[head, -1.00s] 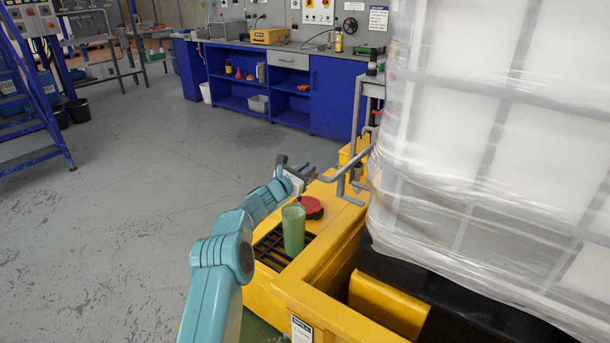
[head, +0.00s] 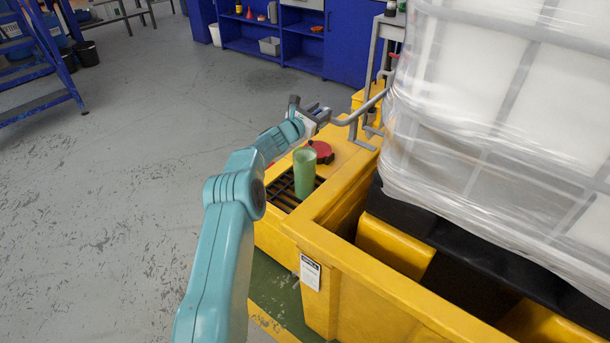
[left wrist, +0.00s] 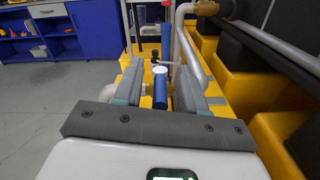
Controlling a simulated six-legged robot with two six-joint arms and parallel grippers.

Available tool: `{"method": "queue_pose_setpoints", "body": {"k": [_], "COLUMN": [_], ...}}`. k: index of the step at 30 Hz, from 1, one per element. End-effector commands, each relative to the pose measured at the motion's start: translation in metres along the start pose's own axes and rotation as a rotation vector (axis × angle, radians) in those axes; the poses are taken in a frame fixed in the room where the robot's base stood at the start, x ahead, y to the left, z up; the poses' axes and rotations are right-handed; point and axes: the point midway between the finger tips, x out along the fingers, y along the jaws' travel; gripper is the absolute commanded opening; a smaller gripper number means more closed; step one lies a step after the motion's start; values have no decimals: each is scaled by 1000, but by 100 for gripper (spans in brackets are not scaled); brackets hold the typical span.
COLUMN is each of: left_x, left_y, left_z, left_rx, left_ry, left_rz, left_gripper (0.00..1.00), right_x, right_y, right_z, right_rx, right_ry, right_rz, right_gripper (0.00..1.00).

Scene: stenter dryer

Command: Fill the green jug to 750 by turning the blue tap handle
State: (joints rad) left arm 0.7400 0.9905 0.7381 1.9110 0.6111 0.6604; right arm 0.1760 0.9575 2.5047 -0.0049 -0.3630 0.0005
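The green jug (head: 304,174) stands upright on the dark grate (head: 283,190) of the yellow spill unit in the head view. Its scale and fill level are too small to read. My left gripper (head: 321,113) is beyond the jug, beside a bent grey pipe (head: 359,113). In the left wrist view, my left gripper (left wrist: 159,80) is open, one finger on each side of the blue handle (left wrist: 160,91) with a white round end. Gaps show on both sides of it. The handle is hidden in the head view. My right gripper is out of view.
A red round lid (head: 321,151) lies behind the jug on the yellow unit (head: 345,150). A wrapped white tank (head: 500,110) stands on the right. A grey rail (left wrist: 193,58) runs close to my left gripper. Grey floor (head: 120,200) is clear on the left.

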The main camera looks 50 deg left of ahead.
Motion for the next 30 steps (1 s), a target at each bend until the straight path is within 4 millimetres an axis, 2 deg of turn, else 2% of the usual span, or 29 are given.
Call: {"method": "queue_pose_setpoints", "body": {"k": [4,8,21,30], "left_x": [-7,-22,-78,-117], "left_y": [0,0,0,0], "left_z": [-4,-6,-5,-4], "left_rx": [0,0,1,1], "left_ry": [0,0,-1,0], "left_rz": [0,1,2,2], "left_gripper": [41,41,41,41], "right_x": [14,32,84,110], "right_y": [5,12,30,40], "right_z": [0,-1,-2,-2], "right_rx": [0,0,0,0], "right_ry": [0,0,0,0], "right_rz": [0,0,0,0], "right_gripper": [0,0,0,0]}}
